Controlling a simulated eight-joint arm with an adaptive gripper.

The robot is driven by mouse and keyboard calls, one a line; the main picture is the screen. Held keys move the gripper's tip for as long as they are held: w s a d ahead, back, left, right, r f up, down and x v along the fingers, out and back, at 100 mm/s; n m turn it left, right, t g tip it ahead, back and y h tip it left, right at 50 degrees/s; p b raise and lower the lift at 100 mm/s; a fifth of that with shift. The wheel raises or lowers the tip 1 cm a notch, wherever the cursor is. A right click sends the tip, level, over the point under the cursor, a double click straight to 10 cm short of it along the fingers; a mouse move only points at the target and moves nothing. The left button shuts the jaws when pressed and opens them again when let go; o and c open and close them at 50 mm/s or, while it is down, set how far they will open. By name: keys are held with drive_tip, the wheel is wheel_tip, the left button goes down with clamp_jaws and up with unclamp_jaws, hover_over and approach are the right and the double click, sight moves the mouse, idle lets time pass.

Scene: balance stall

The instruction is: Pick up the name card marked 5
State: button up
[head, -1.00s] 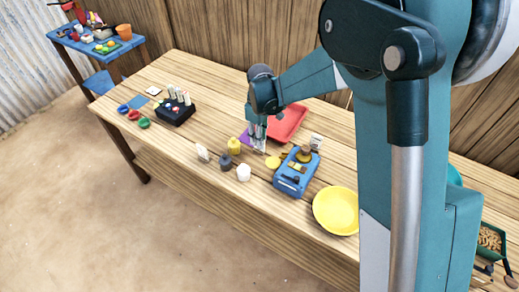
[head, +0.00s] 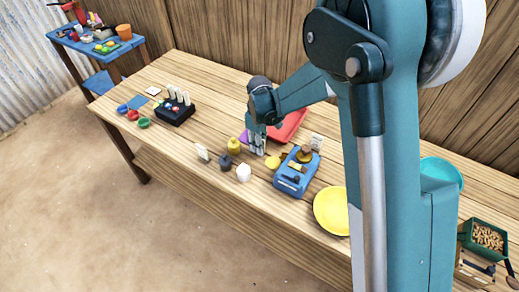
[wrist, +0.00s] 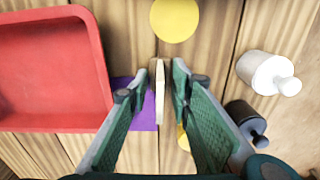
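In the wrist view a thin cream card (wrist: 159,92) stands on edge between the fingers of my gripper (wrist: 160,75). A narrow gap shows on each side, so the fingers are open around it and do not visibly touch it. Its marked face is turned away and no number is readable. In the head view my gripper (head: 257,147) points down in front of the red tray, and hides the card. Another pale card (head: 203,153) stands near the table's front edge, and one (head: 316,141) stands behind the blue scale; their marks are too small to read.
The red tray (wrist: 50,60) and purple sheet (wrist: 143,112) are close left of the fingers. White (wrist: 268,72) and dark (wrist: 246,121) weights stand right. The blue scale (head: 296,178), yellow bowl (head: 331,211) and black card holder (head: 175,113) are farther off.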

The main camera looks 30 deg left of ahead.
clamp_jaws()
drive_tip(key=shift+r+p, duration=0.55)
drive_tip(key=shift+r, duration=4.45)
